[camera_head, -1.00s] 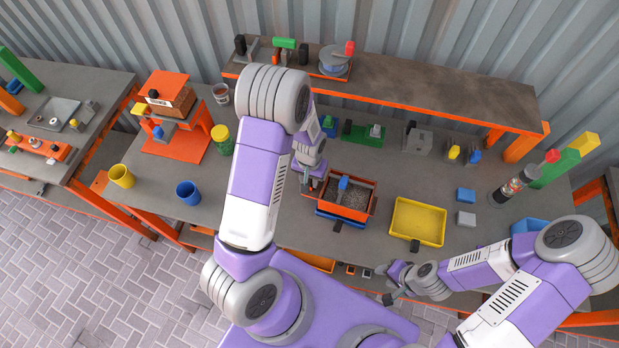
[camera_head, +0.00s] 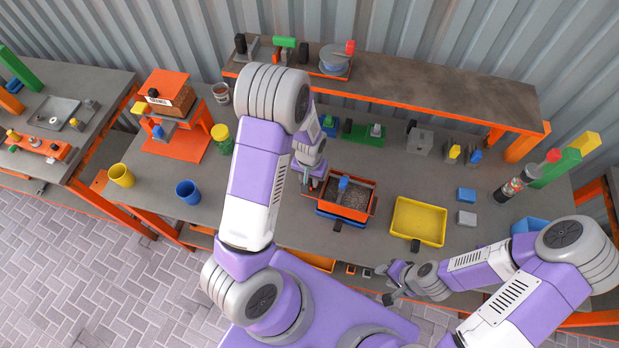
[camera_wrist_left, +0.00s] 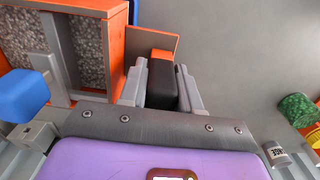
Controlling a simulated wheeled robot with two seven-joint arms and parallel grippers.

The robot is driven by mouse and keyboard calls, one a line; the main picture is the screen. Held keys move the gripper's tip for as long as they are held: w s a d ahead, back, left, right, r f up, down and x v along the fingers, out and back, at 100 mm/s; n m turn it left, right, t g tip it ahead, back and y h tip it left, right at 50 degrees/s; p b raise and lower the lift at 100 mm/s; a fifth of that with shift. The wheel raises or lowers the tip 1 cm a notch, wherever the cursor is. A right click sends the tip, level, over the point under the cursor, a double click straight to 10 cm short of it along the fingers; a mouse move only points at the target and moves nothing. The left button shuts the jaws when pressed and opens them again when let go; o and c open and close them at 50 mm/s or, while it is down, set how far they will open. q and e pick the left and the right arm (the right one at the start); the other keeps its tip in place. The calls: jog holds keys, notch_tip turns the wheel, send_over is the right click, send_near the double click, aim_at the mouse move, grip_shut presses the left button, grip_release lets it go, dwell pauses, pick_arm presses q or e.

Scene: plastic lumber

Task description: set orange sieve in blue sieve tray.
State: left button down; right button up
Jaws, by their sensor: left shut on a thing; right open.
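The orange sieve (camera_head: 343,211), full of grey granules, is in the middle of the table. My left gripper (camera_head: 313,182) is at its left side. In the left wrist view my left gripper (camera_wrist_left: 161,88) is shut on the sieve's black handle (camera_wrist_left: 161,82). The blue sieve tray (camera_head: 341,217) shows only as a strip below the sieve's front edge; the rest is hidden. I cannot tell whether the sieve touches it. A blue-topped grey piece (camera_head: 343,184) stands across the sieve. My right gripper (camera_head: 388,284) is open and empty by the table's front edge.
A yellow tray (camera_head: 418,221) lies right of the sieve. Blue and grey blocks (camera_head: 466,205) lie further right. A blue cup (camera_head: 188,192), a yellow cup (camera_head: 121,175) and a green jar (camera_head: 222,139) stand left. A raised shelf (camera_head: 420,90) runs along the back.

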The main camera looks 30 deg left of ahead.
pick_arm(q)
jog(key=shift+f+b, duration=0.75)
jog(key=shift+f, duration=0.1)
dwell(0.4)
jog(key=c, duration=0.7)
grip_release()
jog(key=shift+r, duration=3.8)
jog(key=shift+s, duration=0.1)
